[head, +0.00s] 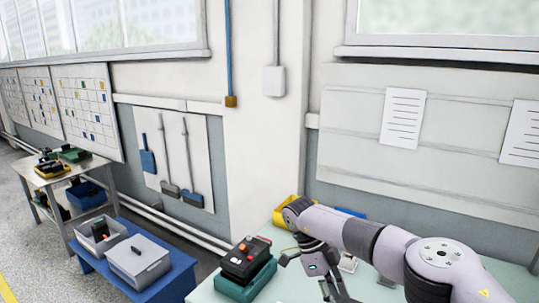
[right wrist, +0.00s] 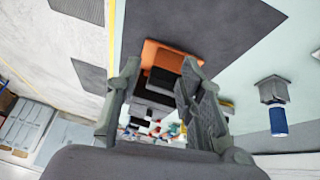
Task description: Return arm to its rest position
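My right arm reaches in from the right in the head view, over the pale green table (head: 210,291). Its gripper (head: 306,280) points down at the lower edge of the picture, with its fingers apart. In the right wrist view, the two fingers of my right gripper (right wrist: 160,72) are spread, and nothing is visibly clamped between them. An orange and black object (right wrist: 163,62) shows beyond the gap; its distance is hard to tell. A black device with red and orange buttons on a green base (head: 246,266) stands left of the gripper, apart from it. My left arm is not in view.
A yellow bin (head: 284,214) sits behind my arm at the table's back. A blue stand (head: 160,285) with grey bins (head: 138,258) is to the left, with a metal bench (head: 50,184) beyond. In the wrist view, a blue cylinder (right wrist: 278,121) is at the right.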

